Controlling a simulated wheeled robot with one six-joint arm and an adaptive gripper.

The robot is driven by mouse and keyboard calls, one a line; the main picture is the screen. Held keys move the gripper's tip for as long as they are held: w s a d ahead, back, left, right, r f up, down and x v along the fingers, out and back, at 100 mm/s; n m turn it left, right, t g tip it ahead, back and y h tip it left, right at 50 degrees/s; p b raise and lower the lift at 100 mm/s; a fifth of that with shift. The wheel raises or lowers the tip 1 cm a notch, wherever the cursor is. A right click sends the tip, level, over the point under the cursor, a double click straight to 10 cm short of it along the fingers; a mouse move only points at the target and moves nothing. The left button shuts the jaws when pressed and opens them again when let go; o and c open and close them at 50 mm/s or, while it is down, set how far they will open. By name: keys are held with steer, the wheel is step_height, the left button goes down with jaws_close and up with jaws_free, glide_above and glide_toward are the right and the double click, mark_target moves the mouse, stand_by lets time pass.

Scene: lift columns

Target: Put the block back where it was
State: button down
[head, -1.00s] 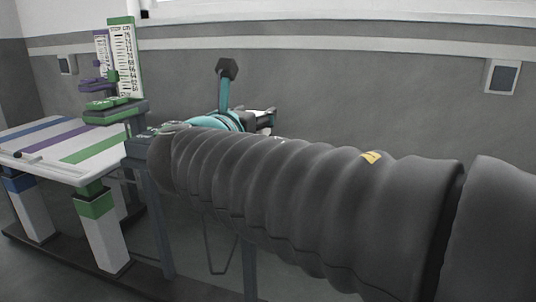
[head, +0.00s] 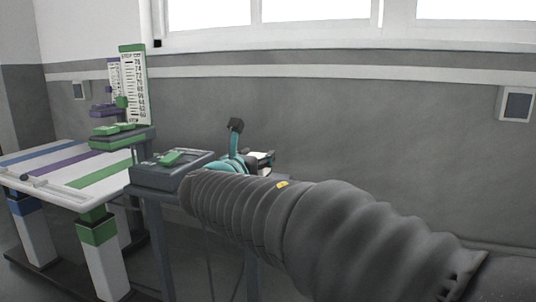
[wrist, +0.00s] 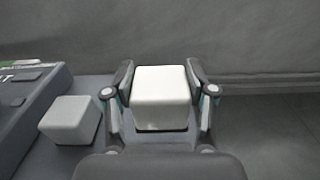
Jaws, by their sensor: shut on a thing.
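In the wrist view a white block (wrist: 160,92) sits between the two fingers of my gripper (wrist: 161,82), which is shut on its left and right sides. I cannot tell whether the block's underside touches the surface below. A second pale block (wrist: 72,116) stands left of my gripper, apart from it, beside the grey control box (wrist: 28,105). In the head view my arm hides most of the gripper area, and I cannot make out either block clearly.
In the head view the control box (head: 165,176) with a green lever (head: 171,158) stands on a narrow stand. Left of it are a striped white table (head: 60,172), lift columns and upright scales (head: 133,85). A grey wall (head: 380,120) stands behind.

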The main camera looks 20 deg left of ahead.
steer(key=shift+w+a, duration=0.1)
steer(key=shift+w, duration=0.25)
steer(key=shift+f+b, duration=0.6)
steer(key=shift+f, duration=1.4)
steer(key=shift+f, duration=0.1)
steer(key=c, duration=0.8)
jaws_free()
steer(key=shift+f, duration=0.25)
steer(key=o, duration=0.4)
steer(key=shift+o, duration=0.2)
steer(key=shift+r, duration=0.1)
